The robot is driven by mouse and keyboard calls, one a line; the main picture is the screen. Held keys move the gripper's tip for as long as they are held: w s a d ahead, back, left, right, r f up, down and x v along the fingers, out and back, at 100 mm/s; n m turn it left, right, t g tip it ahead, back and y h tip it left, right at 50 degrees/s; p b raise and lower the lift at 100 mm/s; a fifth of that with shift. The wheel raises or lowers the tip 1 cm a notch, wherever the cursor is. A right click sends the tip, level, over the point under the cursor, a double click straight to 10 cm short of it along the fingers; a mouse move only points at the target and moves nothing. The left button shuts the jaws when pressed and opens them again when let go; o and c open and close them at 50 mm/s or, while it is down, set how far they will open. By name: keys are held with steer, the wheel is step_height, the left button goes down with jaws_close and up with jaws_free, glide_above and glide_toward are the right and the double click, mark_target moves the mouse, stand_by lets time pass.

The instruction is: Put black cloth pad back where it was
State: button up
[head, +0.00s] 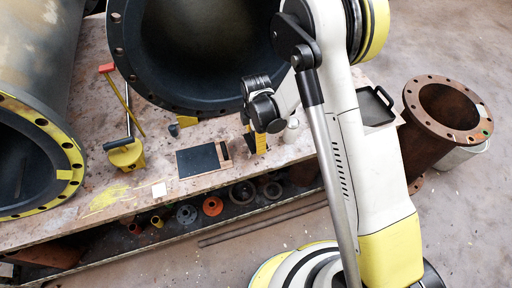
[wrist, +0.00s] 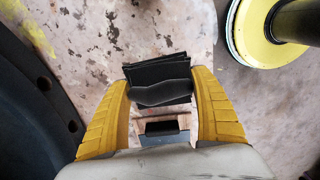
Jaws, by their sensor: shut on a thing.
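The black cloth pad (wrist: 158,84) shows in the wrist view as a folded, layered dark piece between the yellow fingers. My gripper (wrist: 161,90) is shut on it, with a finger at each side. In the head view my gripper (head: 256,138) is over the bench, below the large pipe's flange. The arm partly hides it there, and I cannot make out the held pad. A flat dark rectangular sheet (head: 198,161) lies on the bench left of the gripper.
The spattered bench (head: 120,195) has bare room at its front left. A large dark pipe (head: 205,50) stands close behind the gripper. A yellow-headed tool (head: 126,155), a black tray (head: 376,105) and a small wooden piece (head: 224,150) are nearby. A rusty pipe (head: 445,115) stands right.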

step_height(320, 180, down, 4)
steer(key=shift+f+b, duration=0.1)
steer(key=shift+b, duration=1.1)
steer(key=o, duration=1.2)
step_height(320, 180, up, 12)
steer(key=p, duration=0.5)
steer(key=shift+r, duration=0.25)
